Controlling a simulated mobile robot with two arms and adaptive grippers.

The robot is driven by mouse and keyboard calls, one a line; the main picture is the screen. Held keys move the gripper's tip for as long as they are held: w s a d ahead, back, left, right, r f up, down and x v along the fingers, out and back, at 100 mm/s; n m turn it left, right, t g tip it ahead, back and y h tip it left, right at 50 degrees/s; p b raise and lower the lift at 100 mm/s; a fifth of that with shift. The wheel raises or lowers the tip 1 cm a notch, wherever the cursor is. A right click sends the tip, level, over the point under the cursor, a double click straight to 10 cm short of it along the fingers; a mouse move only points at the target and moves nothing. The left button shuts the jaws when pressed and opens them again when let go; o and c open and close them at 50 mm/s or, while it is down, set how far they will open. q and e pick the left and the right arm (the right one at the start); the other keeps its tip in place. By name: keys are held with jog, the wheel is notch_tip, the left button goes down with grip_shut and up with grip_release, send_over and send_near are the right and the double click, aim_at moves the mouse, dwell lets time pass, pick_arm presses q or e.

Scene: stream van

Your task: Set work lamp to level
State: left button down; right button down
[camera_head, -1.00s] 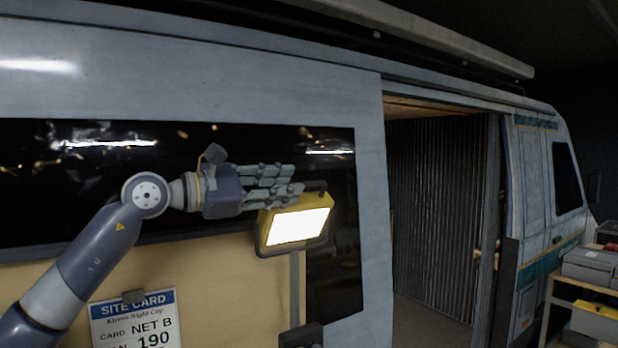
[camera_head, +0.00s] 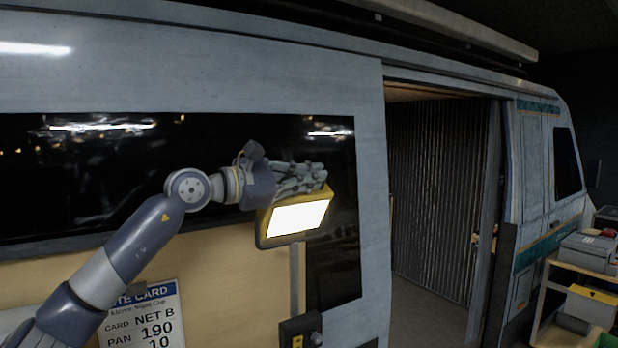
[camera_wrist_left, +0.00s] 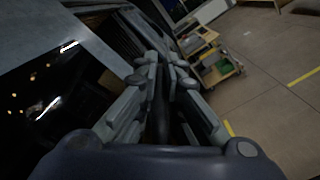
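The work lamp (camera_head: 262,229) is a yellow-framed box with a lit white face, on a grey post in front of the van's side. Its face looks tilted somewhat downward in the head view. My left gripper (camera_head: 310,176) lies along the lamp's top edge, its fingers covering the black handle. In the wrist view the left gripper's fingers (camera_wrist_left: 166,72) are drawn together around a dark bar, apparently the handle. The exact contact is hidden. My right gripper is not in view.
A small dark control box (camera_head: 300,331) is at the post's foot. The van's doorway (camera_head: 435,200) is open to the right. A shelf with cases (camera_head: 590,250) stands at far right.

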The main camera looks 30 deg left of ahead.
pick_arm(q)
jog(key=shift+r, duration=0.15)
jog(key=shift+w+a+n, duration=0.1)
jog(key=shift+a+n, duration=0.05)
jog(key=shift+n, duration=0.15)
jog(key=shift+w+a+r+n+p, duration=0.25)
jog(key=shift+a+n+p, duration=0.15)
jog(key=shift+n, duration=0.2)
jog(key=shift+w+a+r+n+p, duration=0.25)
jog(key=shift+a+n+p, duration=0.15)
jog(key=shift+n, duration=0.2)
jog(key=shift+w+a+r+n+p, duration=0.1)
jog(key=shift+w+a+n+p, duration=0.25)
jog(key=shift+a+n, duration=0.35)
jog(key=shift+w+a+n+p, duration=0.2)
jog(key=shift+a+n+p, duration=0.15)
jog(key=shift+n, duration=0.55)
jog(key=c, duration=1.8)
grip_release()
jog(key=shift+r, duration=0.1)
jog(key=shift+o, duration=0.6)
jog(key=shift+s+a, duration=0.2)
jog(key=v, duration=1.1)
jog(key=shift+d+f, duration=0.15)
jog(key=shift+f, duration=0.15)
